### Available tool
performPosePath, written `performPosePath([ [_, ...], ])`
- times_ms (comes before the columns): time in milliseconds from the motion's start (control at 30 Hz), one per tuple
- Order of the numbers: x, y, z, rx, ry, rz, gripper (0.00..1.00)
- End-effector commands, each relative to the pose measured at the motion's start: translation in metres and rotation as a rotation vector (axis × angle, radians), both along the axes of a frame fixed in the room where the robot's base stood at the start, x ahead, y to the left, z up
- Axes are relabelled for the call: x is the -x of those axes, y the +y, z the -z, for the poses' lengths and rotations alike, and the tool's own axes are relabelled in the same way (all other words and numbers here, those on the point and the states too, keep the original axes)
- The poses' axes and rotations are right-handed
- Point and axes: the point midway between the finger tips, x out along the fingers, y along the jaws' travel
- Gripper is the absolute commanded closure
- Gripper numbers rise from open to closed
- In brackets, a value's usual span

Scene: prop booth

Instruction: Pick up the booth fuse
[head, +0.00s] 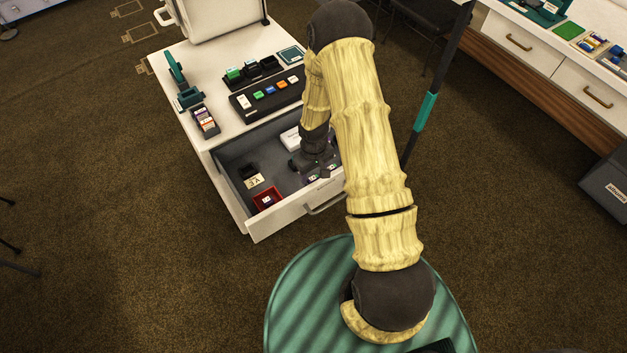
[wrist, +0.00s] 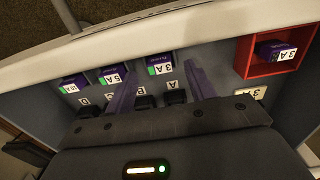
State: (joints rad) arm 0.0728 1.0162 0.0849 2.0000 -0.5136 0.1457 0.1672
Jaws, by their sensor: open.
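Three dark purple fuses with white labels stand in a row in the open drawer: a 10 A fuse (wrist: 74,85), a 5 A fuse (wrist: 113,75) and a 3 A fuse (wrist: 160,65). Another 3 A fuse (wrist: 276,50) lies in a red box (wrist: 243,57), which also shows in the head view (head: 257,204). I cannot tell which one is the booth fuse. My gripper (wrist: 159,78) is open and empty, its purple fingers pointing toward the row, the 3 A fuse appearing between them. In the head view my gripper (head: 320,174) is low inside the drawer, partly hidden by my arm.
The drawer (head: 245,220) has raised walls around the fuses. A 3A card (head: 255,181) and a white box (head: 291,138) lie inside. Above, the cabinet top holds a black strip with coloured blocks (head: 268,96) and a teal tool (head: 182,85).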

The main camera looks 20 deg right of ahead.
Motion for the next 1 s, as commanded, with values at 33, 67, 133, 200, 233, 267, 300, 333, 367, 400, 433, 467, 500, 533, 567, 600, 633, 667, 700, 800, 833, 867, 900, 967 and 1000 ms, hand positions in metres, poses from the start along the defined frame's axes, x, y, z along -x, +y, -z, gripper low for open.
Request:
performPosePath([
  [33, 0.001, 0.0, 0.008, 0.001, 0.003, 0.0, 0.45],
  [67, 0.001, 0.0, 0.011, 0.002, 0.003, -0.001, 0.45],
  [133, 0.0, 0.0, 0.016, 0.001, 0.0, -0.001, 0.45],
  [200, 0.0, -0.001, 0.018, 0.001, 0.0, 0.0, 0.45],
  [233, 0.0, -0.001, 0.018, 0.001, -0.001, 0.001, 0.45],
  [267, 0.0, -0.002, 0.018, 0.001, -0.001, 0.002, 0.45],
  [300, 0.0, -0.002, 0.018, 0.001, -0.001, 0.003, 0.45],
  [333, 0.0, -0.002, 0.018, 0.001, -0.001, 0.003, 0.45],
  [367, 0.0, -0.002, 0.018, 0.001, -0.001, 0.003, 0.45],
  [400, 0.0, -0.002, 0.018, 0.001, -0.001, 0.002, 0.45],
  [433, 0.0, -0.002, 0.018, 0.001, 0.0, 0.002, 0.45],
  [467, 0.0, -0.001, 0.018, 0.001, 0.0, 0.001, 0.45],
  [500, 0.0, -0.001, 0.017, 0.001, 0.0, 0.0, 0.45],
  [533, 0.0, -0.001, 0.017, 0.001, 0.0, 0.0, 0.45],
  [567, 0.0, 0.0, 0.017, 0.001, 0.0, -0.001, 0.45],
  [600, 0.0, 0.0, 0.017, 0.001, 0.0, -0.002, 0.45],
  [633, 0.0, 0.001, 0.017, 0.001, 0.0, -0.003, 0.45],
  [667, 0.0, 0.001, 0.017, 0.001, 0.0, -0.003, 0.45],
  [700, 0.0, 0.001, 0.017, 0.001, 0.0, -0.004, 0.45],
  [800, 0.0, 0.001, 0.017, 0.001, 0.0, -0.004, 0.65],
  [833, 0.0, 0.001, 0.017, 0.001, 0.0, -0.004, 0.71],
  [867, 0.0, 0.001, 0.017, 0.001, 0.0, -0.004, 0.77],
  [900, 0.0, 0.001, 0.017, 0.001, 0.0, -0.004, 0.85],
  [967, 0.0, 0.001, 0.017, 0.001, 0.0, -0.003, 0.93],
  [1000, 0.0, 0.001, 0.017, 0.001, 0.0, -0.003, 0.93],
])
